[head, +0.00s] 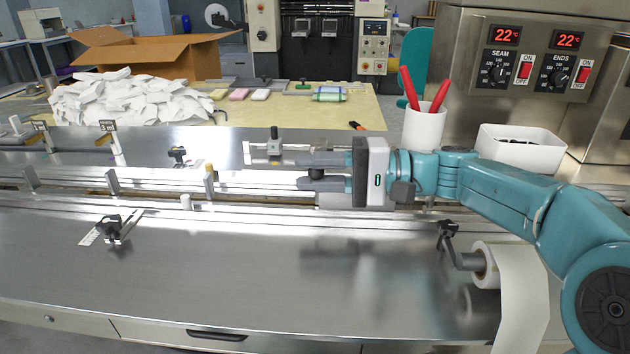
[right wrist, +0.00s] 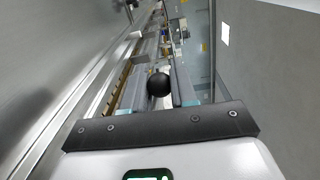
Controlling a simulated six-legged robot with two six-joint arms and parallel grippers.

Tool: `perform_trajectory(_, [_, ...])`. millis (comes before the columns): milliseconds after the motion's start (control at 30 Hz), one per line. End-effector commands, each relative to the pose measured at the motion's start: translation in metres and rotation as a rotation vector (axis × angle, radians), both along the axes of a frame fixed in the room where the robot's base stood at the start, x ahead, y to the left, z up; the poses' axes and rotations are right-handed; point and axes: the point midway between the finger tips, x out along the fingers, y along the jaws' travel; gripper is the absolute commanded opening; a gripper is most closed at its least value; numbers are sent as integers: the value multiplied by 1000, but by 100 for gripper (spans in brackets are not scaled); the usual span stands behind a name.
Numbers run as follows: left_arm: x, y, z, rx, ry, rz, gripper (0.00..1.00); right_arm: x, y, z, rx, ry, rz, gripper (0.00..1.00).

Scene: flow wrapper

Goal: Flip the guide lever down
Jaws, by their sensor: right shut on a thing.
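My right gripper (head: 312,172) reaches in from the right over the machine's rail, with its fingers pointing left. It is shut on the guide lever's round black knob (right wrist: 159,84), which shows between the two fingers in the right wrist view. In the head view the dark knob (head: 316,174) shows only partly between the fingers. The rest of the lever is mostly hidden by the gripper, so I cannot tell its angle. My left gripper is in neither view.
A small upright black handle (head: 274,136) stands just beyond the fingertips. A paper roll (head: 486,264) hangs at the front right. The steel front deck (head: 250,270) is mostly clear.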

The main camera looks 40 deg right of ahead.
Motion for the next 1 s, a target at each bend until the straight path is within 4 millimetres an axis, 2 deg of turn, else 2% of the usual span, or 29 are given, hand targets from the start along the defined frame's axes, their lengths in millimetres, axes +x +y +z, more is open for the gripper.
perform_trajectory(33, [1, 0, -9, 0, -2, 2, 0, -1, 0, -9, -3, -2, -3, 0])
perform_trajectory(200, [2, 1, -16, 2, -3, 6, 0, -2, 1, -17, -3, 0, -3, 0])
perform_trajectory(800, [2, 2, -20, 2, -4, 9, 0, -4, 3, -24, -4, 7, 0, 0])
perform_trajectory(833, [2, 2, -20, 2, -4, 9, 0, -4, 3, -24, -4, 8, 0, 37])
perform_trajectory(867, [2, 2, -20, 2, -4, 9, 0, -4, 3, -24, -4, 8, 0, 46])
perform_trajectory(900, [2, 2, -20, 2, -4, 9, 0, -4, 3, -23, -3, 7, 0, 50])
perform_trajectory(1000, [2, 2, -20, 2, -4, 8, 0, -4, 3, -22, -3, 5, -1, 50])
